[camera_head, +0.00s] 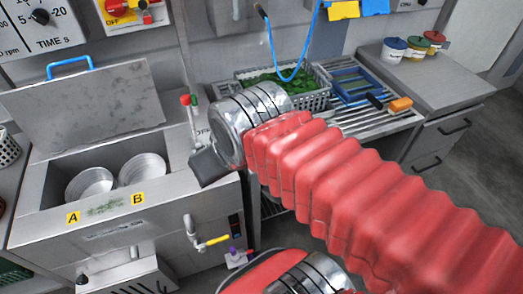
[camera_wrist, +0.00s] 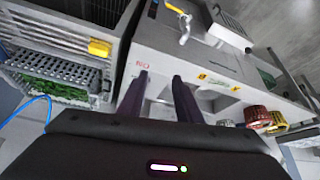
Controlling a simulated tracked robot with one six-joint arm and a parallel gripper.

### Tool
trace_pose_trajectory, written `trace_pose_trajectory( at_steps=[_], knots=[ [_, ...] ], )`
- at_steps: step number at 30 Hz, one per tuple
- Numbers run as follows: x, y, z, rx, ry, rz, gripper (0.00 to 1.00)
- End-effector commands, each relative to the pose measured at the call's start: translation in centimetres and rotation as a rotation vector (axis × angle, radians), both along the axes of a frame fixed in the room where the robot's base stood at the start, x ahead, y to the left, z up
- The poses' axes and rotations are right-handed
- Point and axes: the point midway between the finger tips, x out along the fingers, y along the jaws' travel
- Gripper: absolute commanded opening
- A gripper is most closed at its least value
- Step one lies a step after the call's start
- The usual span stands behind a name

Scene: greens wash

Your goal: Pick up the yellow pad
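A small orange-yellow pad (camera_head: 400,104) lies at the right end of the slatted draining rack (camera_head: 385,122) in the head view, beside a dark block (camera_head: 374,101). A yellow block that looks like this pad (camera_wrist: 99,47) shows at the left in the wrist view, at the edge of a slatted surface. My gripper (camera_wrist: 160,76) shows two dark fingers set apart with nothing between them. The yellow block is left of the fingers and apart from them. In the head view my red-sleeved arm hides part of the rack, and the fingertips cannot be made out.
A basket of greens (camera_head: 270,82) and a blue frame (camera_head: 352,84) are by the rack. A blue hose (camera_head: 272,48) hangs above. Lidded tubs (camera_head: 394,49) stand at back right. A lidded steel basin (camera_head: 50,160) is at left. Yellow (camera_head: 343,9) and blue cloths hang on the wall.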

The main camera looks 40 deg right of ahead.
Motion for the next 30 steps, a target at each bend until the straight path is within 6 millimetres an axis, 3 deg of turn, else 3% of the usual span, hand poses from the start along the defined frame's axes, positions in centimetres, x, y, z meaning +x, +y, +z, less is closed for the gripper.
trace_pose_trajectory(
  at_steps=[5, 14, 19, 30],
  knots=[
    [0.0, 0.0, 0.0, 0.000, 0.000, 0.000, 0.32],
    [1.1, -0.5, 0.2, 0.033, 0.028, -0.088, 0.53],
    [3.2, -2.0, 0.3, 0.092, 0.077, -0.257, 0.65],
    [8.5, -7.0, -0.8, 0.233, 0.183, -0.717, 0.66]
  ],
)
